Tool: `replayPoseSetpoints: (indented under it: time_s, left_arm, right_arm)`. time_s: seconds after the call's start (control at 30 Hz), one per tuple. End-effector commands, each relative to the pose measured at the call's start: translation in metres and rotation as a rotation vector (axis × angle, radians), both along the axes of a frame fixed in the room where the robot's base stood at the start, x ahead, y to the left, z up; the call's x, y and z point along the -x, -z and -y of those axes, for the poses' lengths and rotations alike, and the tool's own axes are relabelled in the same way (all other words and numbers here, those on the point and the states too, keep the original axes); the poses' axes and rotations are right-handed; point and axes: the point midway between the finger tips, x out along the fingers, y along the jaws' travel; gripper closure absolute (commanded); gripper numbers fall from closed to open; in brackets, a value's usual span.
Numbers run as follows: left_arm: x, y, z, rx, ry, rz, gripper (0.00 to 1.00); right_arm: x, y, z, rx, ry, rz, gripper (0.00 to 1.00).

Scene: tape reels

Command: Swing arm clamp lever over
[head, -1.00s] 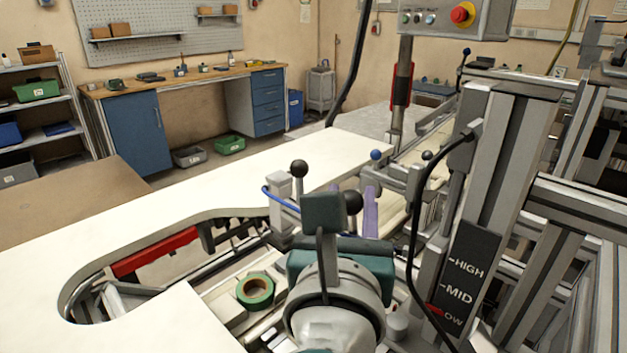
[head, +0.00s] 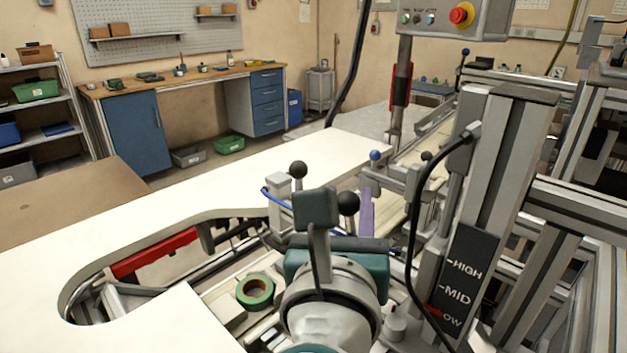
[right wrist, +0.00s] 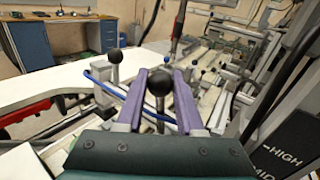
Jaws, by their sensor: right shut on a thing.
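The clamp lever shows as a black ball knob (head: 348,203) in the head view. In the right wrist view the same knob (right wrist: 160,82) sits between the two purple fingers of my right gripper (right wrist: 161,74). The gripper is shut on the lever; its shaft below the knob is largely hidden. In the head view my right gripper (head: 363,198) is mostly behind its own dark teal wrist, with one purple finger showing right of the knob. My left gripper is not in view.
Another black-knobbed lever (head: 298,169) stands on a grey block just left of the gripper, with a blue hose beside it. A green tape reel (head: 255,290) lies below left. A grey upright with height marks (head: 466,270) stands close on the right.

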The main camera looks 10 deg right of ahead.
Motion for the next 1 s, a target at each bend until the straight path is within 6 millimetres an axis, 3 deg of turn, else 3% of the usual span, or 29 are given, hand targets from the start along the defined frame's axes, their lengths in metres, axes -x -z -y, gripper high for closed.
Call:
replayPoseSetpoints:
  time_s: [0.47,1.0]
  left_arm:
    - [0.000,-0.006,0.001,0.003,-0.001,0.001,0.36]
    - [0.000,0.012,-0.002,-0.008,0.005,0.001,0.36]
  right_arm:
    - [-0.021,0.009,-0.017,0.113,-0.002,-0.148,1.00]
    - [-0.034,0.024,-0.028,0.129,-0.005,-0.167,1.00]
